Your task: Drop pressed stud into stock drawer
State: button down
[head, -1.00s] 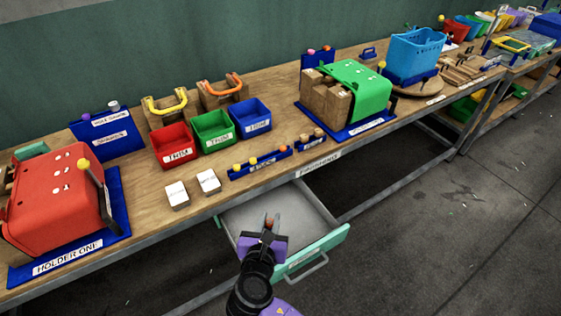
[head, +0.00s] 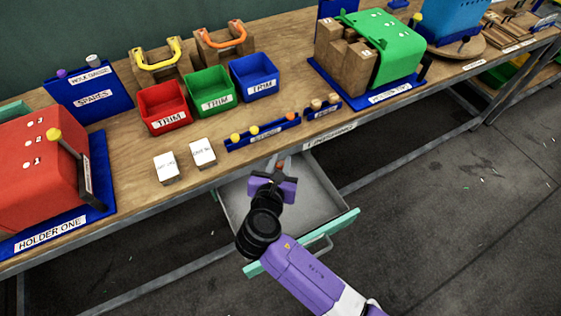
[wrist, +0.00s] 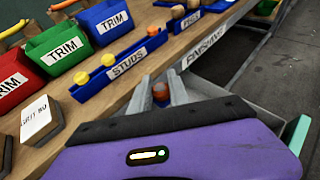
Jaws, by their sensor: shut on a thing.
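My gripper (head: 277,170) is shut on a small orange-brown stud (head: 280,164), held between the fingertips. In the wrist view the stud (wrist: 160,92) shows between the two grey fingers. The open stock drawer (head: 318,195), grey inside with a teal front, is pulled out from under the bench. In the head view my gripper overlaps the drawer's back left part, near the bench's front edge; its height above the drawer floor is hard to tell. The part of the drawer behind my gripper and arm is hidden.
The bench's front edge runs close to my gripper.

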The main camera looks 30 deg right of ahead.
jog(key=shift+f+b, duration=1.75)
jog(key=shift+b, duration=0.05)
jog(key=c, duration=1.2)
grip_release()
jog(key=shift+o, duration=0.2)
jog(key=shift+a, duration=0.1)
jog(key=v, duration=0.7)
jog(key=shift+s+a+r, duration=0.2)
jog(key=shift+s+r, duration=0.05)
jog(key=shift+s, duration=0.05)
